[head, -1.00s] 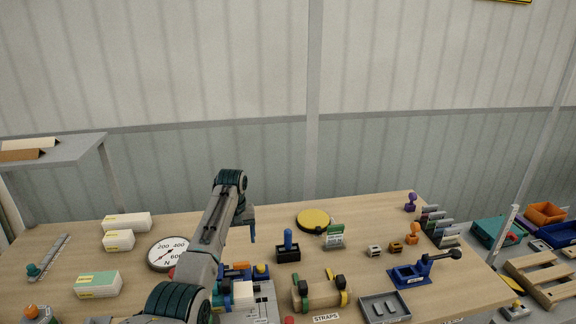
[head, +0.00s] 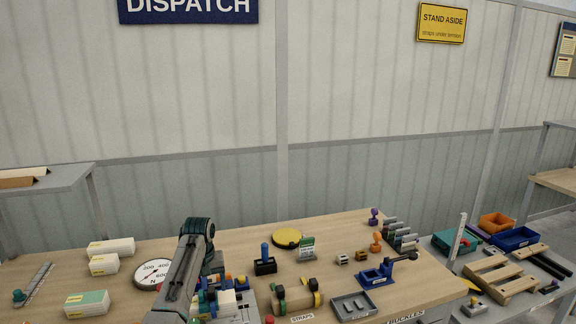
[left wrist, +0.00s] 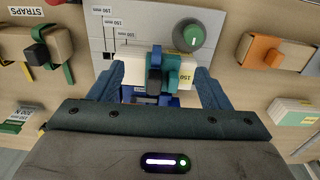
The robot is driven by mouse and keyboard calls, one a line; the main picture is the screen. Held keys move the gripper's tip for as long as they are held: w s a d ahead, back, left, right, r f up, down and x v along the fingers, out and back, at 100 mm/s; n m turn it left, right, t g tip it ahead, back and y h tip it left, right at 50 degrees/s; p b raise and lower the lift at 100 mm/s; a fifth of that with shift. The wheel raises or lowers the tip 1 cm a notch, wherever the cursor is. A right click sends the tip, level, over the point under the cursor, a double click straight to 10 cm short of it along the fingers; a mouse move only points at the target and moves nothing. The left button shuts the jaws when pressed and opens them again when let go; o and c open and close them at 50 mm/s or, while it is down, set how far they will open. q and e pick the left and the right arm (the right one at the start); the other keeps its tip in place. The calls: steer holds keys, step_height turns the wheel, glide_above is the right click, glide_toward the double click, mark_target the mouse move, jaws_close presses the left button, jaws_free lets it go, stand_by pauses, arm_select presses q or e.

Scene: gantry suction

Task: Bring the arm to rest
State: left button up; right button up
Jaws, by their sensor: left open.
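My left arm (head: 186,268) reaches over the wooden bench (head: 345,235) from the front left. Its gripper (left wrist: 158,88) is open in the left wrist view, with one dark blue finger on each side. Between and beyond the fingers are a white block with a yellow label (left wrist: 135,70) and a blue clamp-like part (left wrist: 155,75) across it. I cannot tell whether the fingers touch them. In the head view the gripper (head: 214,262) is small and partly hidden among the fixture parts. My right gripper is not in view.
A grey plate with a green knob (left wrist: 190,36) lies by the gripper. A round gauge (head: 154,273) and white boxes (head: 87,303) stand left.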

arm_select(q)
steer(key=s+a+f+m+t, duration=0.1)
steer(key=s+a+f, duration=0.1)
steer(key=s+f, duration=0.7)
steer(key=s+a+f, duration=0.2)
steer(key=s+f, duration=0.5)
steer(key=s, duration=0.4)
steer(key=s+r+m+t, duration=0.15)
steer(key=s+r, duration=0.25)
steer(key=s, duration=1.1)
steer(key=s+r+m+t, duration=0.15)
steer(key=s+r, duration=0.25)
steer(key=s, duration=1.1)
step_height(320, 180, down, 36)
steer(key=a+g+b, duration=0.2)
steer(key=a+b, duration=0.1)
steer(key=b, duration=0.1)
steer(key=s+f+g+b, duration=0.1)
steer(key=s+f+b, duration=0.2)
steer(key=s+f, duration=1.5)
step_height(320, 180, down, 3)
steer(key=shift+a+f+y, duration=0.2)
steer(key=shift+a+y, duration=0.15)
steer(key=shift+y, duration=0.05)
